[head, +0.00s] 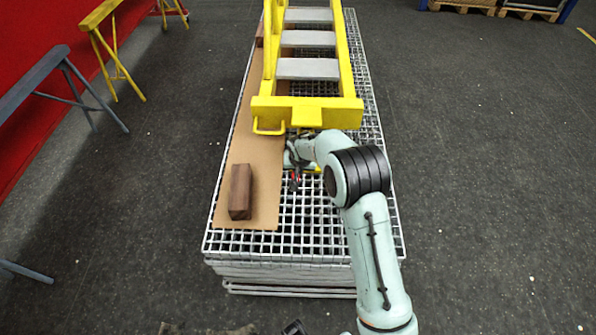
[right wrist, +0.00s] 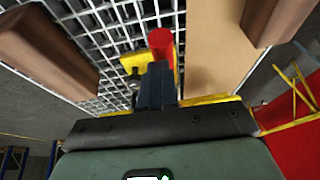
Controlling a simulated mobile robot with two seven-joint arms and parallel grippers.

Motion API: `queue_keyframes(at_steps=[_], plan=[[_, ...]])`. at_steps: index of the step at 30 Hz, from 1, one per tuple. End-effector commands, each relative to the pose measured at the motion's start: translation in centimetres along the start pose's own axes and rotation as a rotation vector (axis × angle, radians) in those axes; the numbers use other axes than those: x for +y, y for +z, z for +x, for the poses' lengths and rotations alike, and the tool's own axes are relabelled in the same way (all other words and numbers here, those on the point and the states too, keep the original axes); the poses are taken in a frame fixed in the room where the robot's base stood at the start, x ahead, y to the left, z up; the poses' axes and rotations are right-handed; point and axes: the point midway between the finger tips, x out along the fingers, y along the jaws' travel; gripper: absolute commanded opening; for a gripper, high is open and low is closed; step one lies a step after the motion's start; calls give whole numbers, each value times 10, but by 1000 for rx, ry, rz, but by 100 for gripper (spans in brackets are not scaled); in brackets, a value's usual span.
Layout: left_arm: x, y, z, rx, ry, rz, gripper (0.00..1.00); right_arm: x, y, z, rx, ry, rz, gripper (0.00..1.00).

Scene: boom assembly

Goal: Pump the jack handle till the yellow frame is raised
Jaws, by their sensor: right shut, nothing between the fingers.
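The yellow frame (head: 306,112) lies lengthwise over the grating, its near crossbar just beyond my right gripper. My right gripper (head: 295,182) is at the near end of the frame, low over the grating, with its fingers shut and empty. In the right wrist view its dark fingers (right wrist: 157,88) stand close together. A red round end (right wrist: 160,40), apparently the jack handle's, shows just beyond the fingertips; I cannot tell whether they touch. A yellow part (right wrist: 133,61), perhaps of the jack, is beside it. The arm hides most of the jack. My left gripper is not clearly seen.
The stacked grating (head: 228,246) bears a cardboard sheet (head: 262,205) with a brown wooden block (head: 240,192).

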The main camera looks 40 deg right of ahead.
Motion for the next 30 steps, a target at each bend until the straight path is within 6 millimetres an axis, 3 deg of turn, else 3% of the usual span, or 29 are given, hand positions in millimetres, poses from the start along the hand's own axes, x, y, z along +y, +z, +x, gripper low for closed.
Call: queue_keyframes(at_steps=[3, 15, 30], plan=[[-7, 0, 20, -5, -2, -2, 43, 1, 9, 16, -5, 1, 0, 0], [-9, -16, 38, 43, 8, 3, 43, 3, 30, 48, -7, 1, -1, 0], [-8, -20, 43, 54, 12, 5, 43, 4, 37, 59, -12, 3, 0, 0]])
